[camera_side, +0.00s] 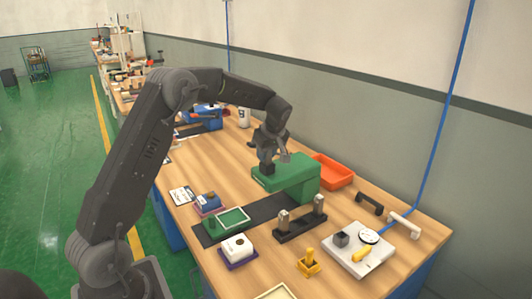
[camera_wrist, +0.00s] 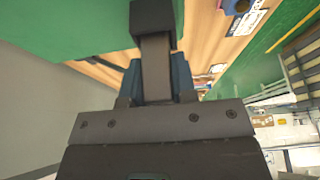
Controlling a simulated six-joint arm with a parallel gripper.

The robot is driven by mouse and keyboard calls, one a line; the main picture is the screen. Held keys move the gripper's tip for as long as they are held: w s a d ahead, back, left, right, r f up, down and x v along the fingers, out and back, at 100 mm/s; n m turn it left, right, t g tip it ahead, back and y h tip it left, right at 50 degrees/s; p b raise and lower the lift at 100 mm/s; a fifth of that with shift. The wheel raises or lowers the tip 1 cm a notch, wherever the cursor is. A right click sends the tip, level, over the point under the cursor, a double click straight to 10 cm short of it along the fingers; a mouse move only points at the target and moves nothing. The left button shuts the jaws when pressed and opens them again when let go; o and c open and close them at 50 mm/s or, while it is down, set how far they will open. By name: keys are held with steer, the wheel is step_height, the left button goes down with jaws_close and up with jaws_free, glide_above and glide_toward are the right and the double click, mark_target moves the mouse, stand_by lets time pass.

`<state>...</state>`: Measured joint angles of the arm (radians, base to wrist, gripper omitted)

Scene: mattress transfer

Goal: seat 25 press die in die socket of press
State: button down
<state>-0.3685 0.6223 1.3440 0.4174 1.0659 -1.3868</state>
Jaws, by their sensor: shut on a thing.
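My gripper (camera_side: 268,150) is shut on a dark block-headed piece (camera_side: 267,168), which I take to be the press die. It is held at the left front part of the green press (camera_side: 300,177). In the wrist view, the piece shows as a grey shank (camera_wrist: 156,68) with a dark square head (camera_wrist: 152,22), beside the green press body (camera_wrist: 60,25). The shank is between my fingers (camera_wrist: 156,92). I cannot tell whether the head touches the press. The die socket cannot be made out, and no number can be read on the piece.
An orange bin (camera_side: 334,171) stands behind the press. In front are a green tray (camera_side: 233,219), a dark stand with two metal posts (camera_side: 301,228), a white block on a purple base (camera_side: 238,248) and a yellow fixture (camera_side: 308,263). A white plate (camera_side: 358,255) carries small parts at right.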

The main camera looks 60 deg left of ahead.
steer(key=c, duration=0.9)
jaws_free()
steer(key=v, duration=1.2)
steer(key=s+d+r+m+t, duration=0.2)
steer(key=s+d+r+m, duration=0.2)
steer(key=s+d, duration=0.25)
steer(key=shift+s+d+f+m+t+h, duration=0.7)
steer(key=shift+s+d+m, duration=1.7)
steer(key=shift+s, duration=1.3)
steer(key=shift+s+d+f+m+t+h, duration=0.5)
steer(key=shift+s+d+f+m+h, duration=0.35)
steer(key=shift+s+d+m, duration=2.2)
steer(key=shift+s+d+f+m+t+h, duration=0.75)
steer(key=shift+s+d+m, duration=0.95)
steer(key=shift+s, duration=2.65)
